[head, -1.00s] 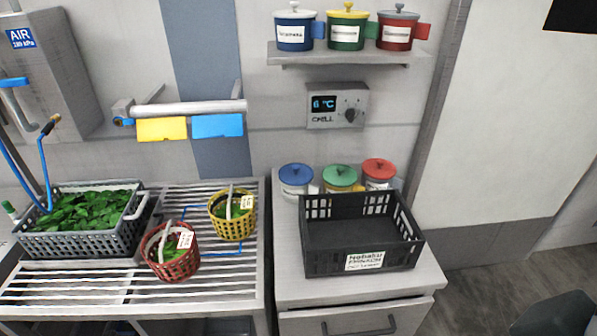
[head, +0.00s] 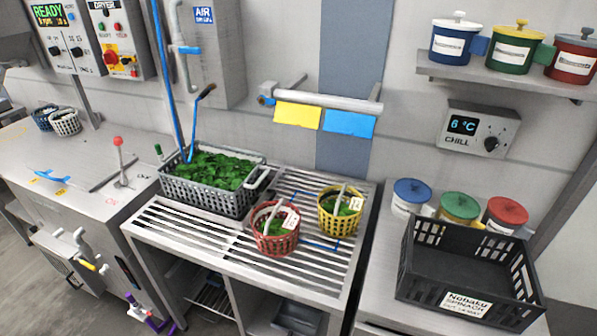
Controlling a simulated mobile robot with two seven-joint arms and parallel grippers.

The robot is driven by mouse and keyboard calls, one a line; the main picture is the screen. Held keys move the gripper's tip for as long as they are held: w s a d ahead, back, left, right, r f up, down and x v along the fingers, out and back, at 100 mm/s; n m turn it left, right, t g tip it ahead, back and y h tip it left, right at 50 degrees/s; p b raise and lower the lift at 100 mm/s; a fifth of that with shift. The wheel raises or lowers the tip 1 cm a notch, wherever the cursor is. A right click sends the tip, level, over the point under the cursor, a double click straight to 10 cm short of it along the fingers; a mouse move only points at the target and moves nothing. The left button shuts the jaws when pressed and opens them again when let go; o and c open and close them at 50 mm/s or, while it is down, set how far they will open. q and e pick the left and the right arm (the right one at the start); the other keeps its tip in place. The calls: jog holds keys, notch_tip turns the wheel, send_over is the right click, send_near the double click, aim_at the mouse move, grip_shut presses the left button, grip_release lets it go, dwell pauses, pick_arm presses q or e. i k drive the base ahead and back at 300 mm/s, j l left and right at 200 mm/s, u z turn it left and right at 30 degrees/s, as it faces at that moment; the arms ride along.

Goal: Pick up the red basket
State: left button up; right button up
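The red basket (head: 276,244) stands upright on the slatted metal rack (head: 185,232), with green leaves inside, a pale handle arched over it and a white tag. The yellow basket (head: 340,228) stands just to its right and slightly behind, also with leaves and a tag. Neither of my grippers shows in the head view, so I cannot see whether they are open or shut.
A grey crate of leaves (head: 207,197) stands behind and left of the red basket. A black crate (head: 420,274) sits on the right counter, before several lidded jars. Blue and white baskets (head: 65,122) stand far left. A wall bar (head: 320,101) hangs above the rack.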

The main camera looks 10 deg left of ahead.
aim_at(275, 238)
jog(key=i+u, duration=0.1)
jog(key=i, duration=0.6)
jog(key=i+l, duration=0.15)
jog(key=i, duration=0.55)
jog(key=j+u, duration=0.05)
